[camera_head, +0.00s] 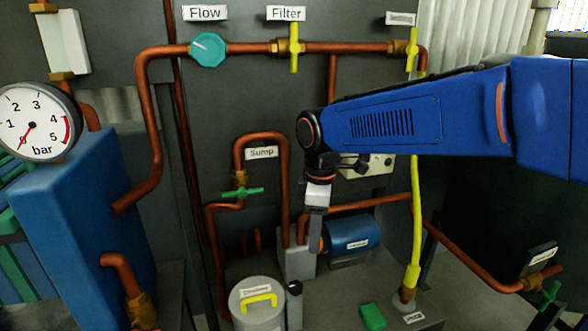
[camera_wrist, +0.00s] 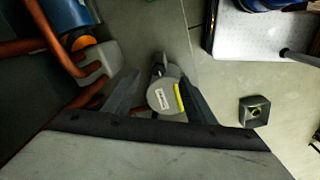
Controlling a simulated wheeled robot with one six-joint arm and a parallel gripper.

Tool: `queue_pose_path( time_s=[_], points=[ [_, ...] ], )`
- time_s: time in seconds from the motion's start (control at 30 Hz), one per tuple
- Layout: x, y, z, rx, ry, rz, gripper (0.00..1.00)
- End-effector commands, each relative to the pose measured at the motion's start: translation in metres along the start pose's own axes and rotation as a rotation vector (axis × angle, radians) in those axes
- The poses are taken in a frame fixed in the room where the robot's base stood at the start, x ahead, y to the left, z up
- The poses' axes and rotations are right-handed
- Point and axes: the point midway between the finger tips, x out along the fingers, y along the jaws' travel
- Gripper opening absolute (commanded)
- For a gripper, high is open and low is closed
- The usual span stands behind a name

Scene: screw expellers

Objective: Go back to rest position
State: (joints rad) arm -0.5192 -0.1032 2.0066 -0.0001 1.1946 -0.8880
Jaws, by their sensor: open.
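My gripper (camera_head: 314,238) hangs pointing down from my blue arm, in front of the pipework and left of the blue motor (camera_head: 348,233). In the wrist view, the two dark fingers of my gripper (camera_wrist: 158,82) are spread apart. The grey canister with a yellow handle (camera_wrist: 162,96) shows between them, farther below. Nothing is held. In the head view the canister (camera_head: 256,305) stands at the bottom, lower left of my gripper and apart from it.
Copper pipes (camera_head: 350,47) run along the back panel with a yellow filter valve (camera_head: 294,48) and a green sump valve (camera_head: 242,192). A yellow hose (camera_head: 417,210) stands upright right of my gripper. A pressure gauge (camera_head: 35,121) is at left. A green block (camera_head: 372,317) lies below.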

Motion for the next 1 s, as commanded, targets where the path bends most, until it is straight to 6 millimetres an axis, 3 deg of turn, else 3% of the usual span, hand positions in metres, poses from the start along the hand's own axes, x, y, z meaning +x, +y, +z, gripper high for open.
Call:
queue_pose_path(
  time_s=[0.1, 0.5, 0.8, 1.0],
  points=[
    [-0.008, -0.009, 0.042, 0.156, 0.026, 0.035, 0.50],
    [-0.011, -0.057, 0.156, 0.673, 0.121, 0.142, 0.50],
    [0.006, -0.106, 0.222, 1.054, 0.207, 0.219, 0.50],
    [0.021, -0.136, 0.250, 1.268, 0.263, 0.261, 0.50]
  ],
)
